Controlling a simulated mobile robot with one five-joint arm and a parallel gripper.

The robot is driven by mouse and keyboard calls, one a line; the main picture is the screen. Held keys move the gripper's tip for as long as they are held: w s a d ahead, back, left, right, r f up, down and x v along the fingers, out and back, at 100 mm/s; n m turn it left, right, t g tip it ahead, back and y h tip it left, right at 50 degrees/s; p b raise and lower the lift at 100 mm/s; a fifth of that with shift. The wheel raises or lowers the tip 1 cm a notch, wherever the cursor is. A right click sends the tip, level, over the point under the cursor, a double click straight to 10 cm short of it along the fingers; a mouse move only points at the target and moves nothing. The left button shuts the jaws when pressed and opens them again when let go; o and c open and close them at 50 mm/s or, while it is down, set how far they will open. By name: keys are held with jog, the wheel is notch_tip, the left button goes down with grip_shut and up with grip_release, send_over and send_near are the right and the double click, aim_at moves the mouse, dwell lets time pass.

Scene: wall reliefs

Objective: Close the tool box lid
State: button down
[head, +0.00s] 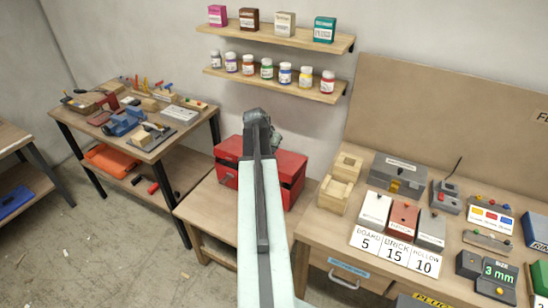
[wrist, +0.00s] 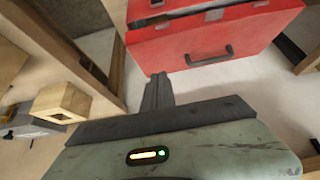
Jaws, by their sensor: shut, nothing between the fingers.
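The red tool box (head: 288,190) stands on a low wooden table, partly hidden behind my arm in the head view. Its lid (head: 290,163) lies over the body, with a dark band between the two. In the wrist view the red tool box (wrist: 215,48) shows its front face and dark handle; a dark gap runs under the lid edge, and the lid's top is cut off. My gripper (head: 262,122) is shut and empty, and overlaps the box in the head view. Its fingers (wrist: 157,92) are apart from the box front in the wrist view.
A workbench with wooden blocks (head: 341,182) and number cards (head: 396,250) stands close at right. A tool table (head: 150,155) stands at left. Two wall shelves (head: 275,85) with jars and boxes hang above the tool box.

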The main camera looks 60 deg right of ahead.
jog(key=b+x, duration=0.8)
jog(key=x, duration=0.2)
jog(key=shift+w+a, duration=0.15)
notch_tip(320, 180, down, 3)
jog(key=b, duration=0.3)
jog(key=shift+a, duration=0.2)
jog(key=shift+a+f+b, duration=0.25)
jog(key=shift+f+b, duration=0.15)
jog(key=shift+b, duration=0.1)
jog(key=shift+r, duration=0.15)
